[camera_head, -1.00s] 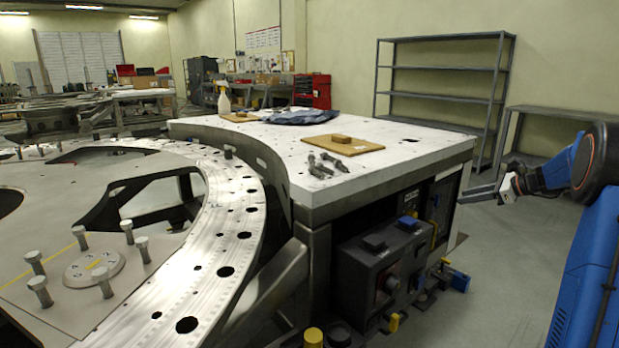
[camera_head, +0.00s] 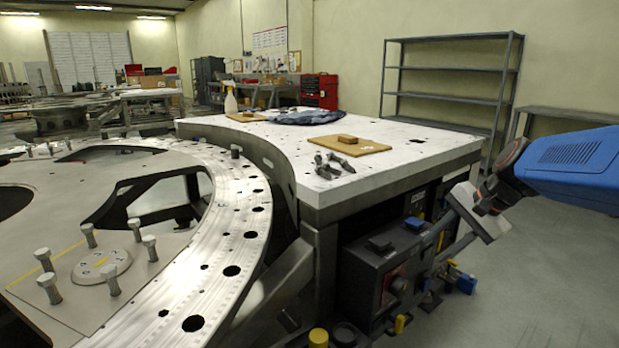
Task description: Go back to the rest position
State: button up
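My gripper (camera_head: 452,240) is at the right, in front of the white-topped table's right side and below its top. It points down and to the left, and my blue arm reaches in from the right edge. I see no object held, but the fingers blend into the dark shelf behind them, so I cannot tell their opening.
The white-topped table (camera_head: 375,181) carries tools (camera_head: 333,164), a brown board (camera_head: 375,148) with a small block, a blue cloth (camera_head: 305,117) and a spray bottle (camera_head: 231,99). A dark control box (camera_head: 375,285) sits below, near my gripper. Open floor (camera_head: 540,290) lies at right.

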jog(key=s+f+n+h, duration=0.1)
jog(key=s+f+n, duration=0.2)
jog(key=s, duration=0.4)
jog(key=s+a+f+n+h, duration=0.1)
jog(key=s+f+n+h, duration=0.1)
jog(key=s, duration=0.6)
jog(key=s+a+f+n+h, duration=0.1)
jog(key=s+f+n, duration=0.2)
jog(key=s+n, duration=0.3)
jog(key=shift+s+f+t, duration=0.3)
jog(key=shift+s+f, duration=0.1)
jog(key=shift+s, duration=0.8)
jog(key=shift+w, duration=0.1)
